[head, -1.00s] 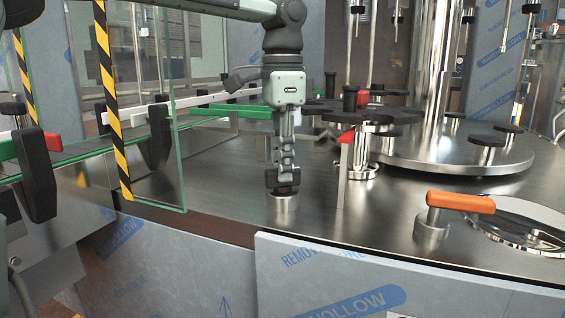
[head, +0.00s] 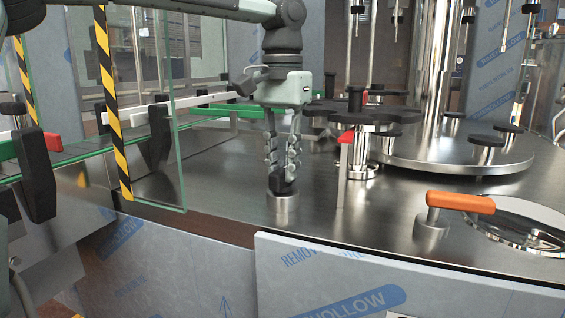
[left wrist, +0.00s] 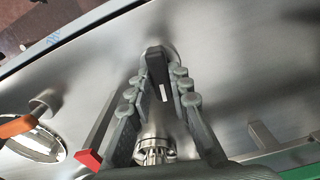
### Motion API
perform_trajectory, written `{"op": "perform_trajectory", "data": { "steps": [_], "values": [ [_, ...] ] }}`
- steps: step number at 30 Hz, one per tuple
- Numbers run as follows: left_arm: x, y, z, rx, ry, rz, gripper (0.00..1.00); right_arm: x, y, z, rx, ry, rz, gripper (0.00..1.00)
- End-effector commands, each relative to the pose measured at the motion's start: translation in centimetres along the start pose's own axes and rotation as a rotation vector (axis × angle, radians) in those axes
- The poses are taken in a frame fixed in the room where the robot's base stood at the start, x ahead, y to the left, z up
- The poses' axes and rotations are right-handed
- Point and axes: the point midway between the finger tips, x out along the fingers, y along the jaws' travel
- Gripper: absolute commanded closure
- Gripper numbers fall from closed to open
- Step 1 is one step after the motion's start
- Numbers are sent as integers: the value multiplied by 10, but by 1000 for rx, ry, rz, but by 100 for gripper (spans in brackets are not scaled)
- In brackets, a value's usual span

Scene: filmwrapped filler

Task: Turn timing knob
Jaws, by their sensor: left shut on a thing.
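The timing knob (head: 284,186) is a black grip on a short round metal base, standing on the steel deck near its front edge. My left gripper (head: 283,172) points straight down over it, its two fingers shut on the black grip from both sides. In the left wrist view the black knob (left wrist: 157,66), with a white mark on it, lies between the fingertips of my left gripper (left wrist: 158,85). The fingers hide part of the knob's sides. My right gripper is in neither view.
A red-topped upright plate (head: 345,160) stands just right of the knob, with a black star wheel (head: 385,116) behind. An orange-handled lever (head: 460,202) is further right. A glass panel with yellow-black tape (head: 112,100) stands at left. The deck between knob and lever is mostly clear.

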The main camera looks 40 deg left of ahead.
Motion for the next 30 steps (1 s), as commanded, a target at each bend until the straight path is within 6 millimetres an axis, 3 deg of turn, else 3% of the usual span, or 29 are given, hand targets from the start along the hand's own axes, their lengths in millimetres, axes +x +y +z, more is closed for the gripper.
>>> {"op": "perform_trajectory", "data": {
  "steps": [10,26,27,30],
  "values": [
    [-1,0,0,-137,2,0,100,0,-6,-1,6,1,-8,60],
    [-1,0,0,-160,3,0,100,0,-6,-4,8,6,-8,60],
    [-1,0,0,-160,3,0,79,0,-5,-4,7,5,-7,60],
    [-1,0,0,-159,3,0,66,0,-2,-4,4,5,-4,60]
  ]
}}
